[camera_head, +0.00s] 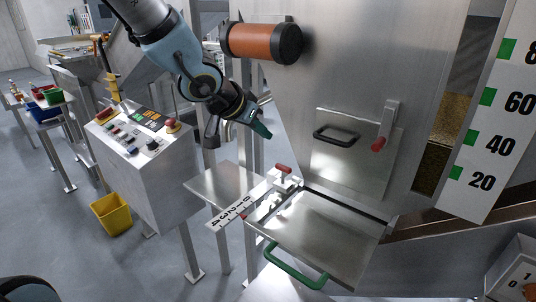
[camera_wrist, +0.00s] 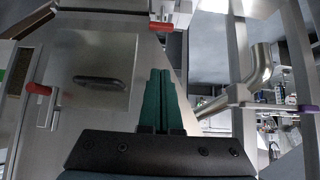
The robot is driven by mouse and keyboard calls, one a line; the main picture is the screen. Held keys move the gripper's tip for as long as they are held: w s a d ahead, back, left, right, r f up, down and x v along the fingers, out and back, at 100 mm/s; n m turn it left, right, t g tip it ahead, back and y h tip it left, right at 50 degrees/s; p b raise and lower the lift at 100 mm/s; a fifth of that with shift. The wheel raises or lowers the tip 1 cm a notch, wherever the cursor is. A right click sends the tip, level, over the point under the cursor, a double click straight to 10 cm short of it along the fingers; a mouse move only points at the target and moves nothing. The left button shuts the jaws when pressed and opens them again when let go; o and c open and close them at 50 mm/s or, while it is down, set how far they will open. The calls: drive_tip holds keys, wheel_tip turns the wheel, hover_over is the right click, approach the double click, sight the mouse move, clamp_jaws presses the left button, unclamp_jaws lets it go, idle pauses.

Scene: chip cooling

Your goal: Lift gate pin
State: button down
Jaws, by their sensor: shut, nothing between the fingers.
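A small pin with a red grip (camera_head: 284,169) stands in a white block at the back left corner of the slide gate plate (camera_head: 310,228). The red grip also shows at the top of the wrist view (camera_wrist: 161,26). A green handle (camera_head: 296,268) is on the plate's front edge, and a numbered scale (camera_head: 232,212) runs along its left. My gripper (camera_head: 262,130) is above and a little left of the pin, apart from it. Its green fingers (camera_wrist: 162,98) are together and empty in the wrist view.
A hatch with a black handle (camera_head: 336,137) and a red-tipped lever (camera_head: 386,128) is on the metal wall behind the gate. An orange cylinder (camera_head: 262,42) juts out above. A control box (camera_head: 143,145) and a yellow bin (camera_head: 110,214) are at left.

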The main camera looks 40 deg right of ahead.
drive_tip(key=b, duration=0.5)
hover_over(283, 176)
drive_tip(key=a, duration=0.2)
wheel_tip(283, 176, down, 7)
drive_tip(key=shift+d+f+b, duration=0.2)
drive_tip(key=shift+f+b, duration=0.45)
drive_tip(key=shift+f, duration=1.35)
